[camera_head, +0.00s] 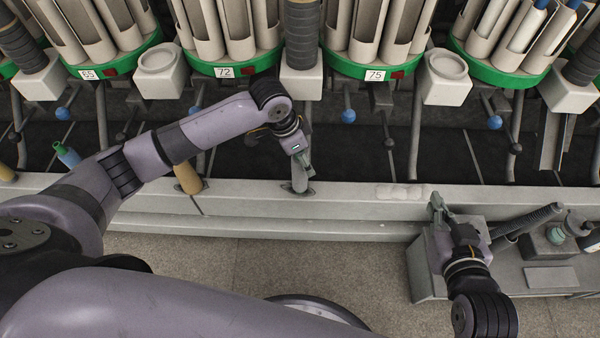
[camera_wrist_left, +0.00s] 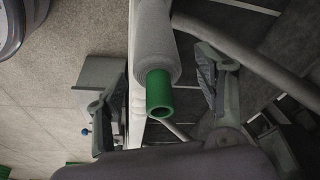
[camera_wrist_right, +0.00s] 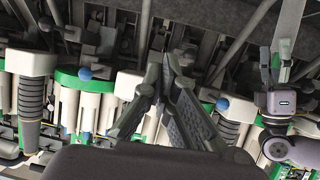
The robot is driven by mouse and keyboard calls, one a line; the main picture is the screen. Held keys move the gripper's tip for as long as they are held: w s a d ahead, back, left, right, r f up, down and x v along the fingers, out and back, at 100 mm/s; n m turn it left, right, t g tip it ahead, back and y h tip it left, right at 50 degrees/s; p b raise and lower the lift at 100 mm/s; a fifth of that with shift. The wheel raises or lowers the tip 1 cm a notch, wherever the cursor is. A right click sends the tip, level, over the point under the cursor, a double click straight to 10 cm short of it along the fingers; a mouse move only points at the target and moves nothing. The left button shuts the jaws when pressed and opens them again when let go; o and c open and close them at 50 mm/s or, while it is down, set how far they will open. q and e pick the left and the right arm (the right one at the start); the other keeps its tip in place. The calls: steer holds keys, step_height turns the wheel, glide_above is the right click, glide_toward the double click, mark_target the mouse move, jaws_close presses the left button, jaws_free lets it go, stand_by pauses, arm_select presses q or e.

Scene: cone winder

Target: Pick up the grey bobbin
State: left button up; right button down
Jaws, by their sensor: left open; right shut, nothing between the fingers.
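The grey bobbin (camera_head: 299,181) stands at the machine's front ledge, in the middle of the head view. In the left wrist view the grey bobbin (camera_wrist_left: 152,45) shows its green tube end pointing towards the camera. My left gripper (camera_head: 304,162) is just above it in the head view. The left gripper (camera_wrist_left: 158,105) is open, with one finger on each side of the bobbin in the picture; I cannot tell whether either touches it. My right gripper (camera_head: 436,203) is shut and empty, to the right above a grey box unit. Its closed fingers fill the middle of the right wrist view (camera_wrist_right: 168,75).
A tan bobbin (camera_head: 187,178) stands left of the grey one, and a blue bobbin with a green end (camera_head: 66,154) is farther left. Green-rimmed magazines (camera_head: 222,66) line the back. White lumps (camera_head: 400,192) lie on the pale ledge (camera_head: 350,218). Bare floor (camera_head: 220,258) lies in front.

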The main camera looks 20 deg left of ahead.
arm_select(q)
steer(key=shift+w+d+f, duration=0.1)
steer(key=shift+f, duration=0.3)
arm_select(e)
steer(key=shift+w+a+r+t, duration=0.25)
steer(key=shift+w+r+t, duration=0.2)
steer(key=shift+r, duration=0.35)
arm_select(q)
steer(key=c, duration=1.1)
steer(key=shift+c, duration=0.2)
